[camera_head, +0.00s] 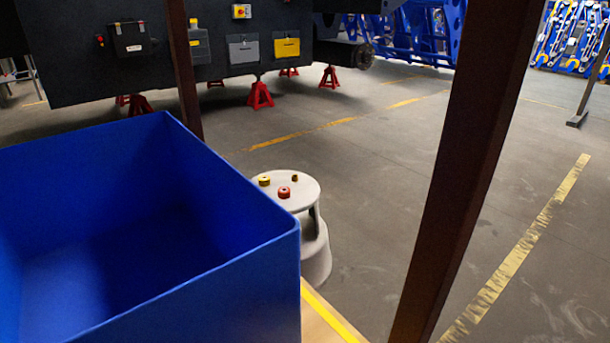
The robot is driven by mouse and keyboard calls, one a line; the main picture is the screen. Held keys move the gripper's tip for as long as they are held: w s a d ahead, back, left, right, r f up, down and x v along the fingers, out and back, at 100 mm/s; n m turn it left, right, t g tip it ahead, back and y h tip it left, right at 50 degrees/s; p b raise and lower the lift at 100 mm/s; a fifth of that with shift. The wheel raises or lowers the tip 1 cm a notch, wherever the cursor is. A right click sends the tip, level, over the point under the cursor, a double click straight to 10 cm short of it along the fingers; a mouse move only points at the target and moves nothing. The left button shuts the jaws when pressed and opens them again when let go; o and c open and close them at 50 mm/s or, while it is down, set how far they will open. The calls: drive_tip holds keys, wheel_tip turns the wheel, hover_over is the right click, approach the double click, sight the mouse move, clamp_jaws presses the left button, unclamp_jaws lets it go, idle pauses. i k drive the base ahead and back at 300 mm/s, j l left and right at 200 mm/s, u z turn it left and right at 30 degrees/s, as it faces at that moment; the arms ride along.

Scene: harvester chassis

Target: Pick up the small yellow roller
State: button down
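A small yellow roller (264,181) lies on the left side of the round top of a pale grey step stool (310,193). A red roller (284,192) sits to its right and a little nearer. A smaller brown piece (295,178) lies farther back on the same top. The blue bin in front hides part of the stool's left side. My gripper is not in view.
A large open blue bin (235,283) fills the lower left, and its inside looks empty. Dark brown posts stand at left (183,70) and right (458,180). The black chassis (150,70) rests on red stands (260,95) behind. Floor right of the stool is clear.

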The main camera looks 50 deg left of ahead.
sight(264, 181)
drive_tip(key=i+u, duration=0.3)
drive_tip(key=i+l+u, duration=0.25)
drive_tip(key=i, duration=0.2)
drive_tip(key=i+u, duration=0.2)
drive_tip(key=u, duration=0.3)
drive_tip(key=i+l+u, duration=0.1)
drive_tip(key=u, duration=0.4)
drive_tip(key=i+l+u, duration=0.15)
drive_tip(key=u, duration=0.3)
drive_tip(key=i+l+u, duration=0.25)
drive_tip(key=u, duration=0.25)
drive_tip(key=i+l+u, duration=0.15)
drive_tip(key=l+u, duration=0.2)
drive_tip(key=i+l+u, duration=0.75)
drive_tip(key=i+l, duration=0.15)
drive_tip(key=i+l+u, duration=0.4)
drive_tip(key=l, duration=0.2)
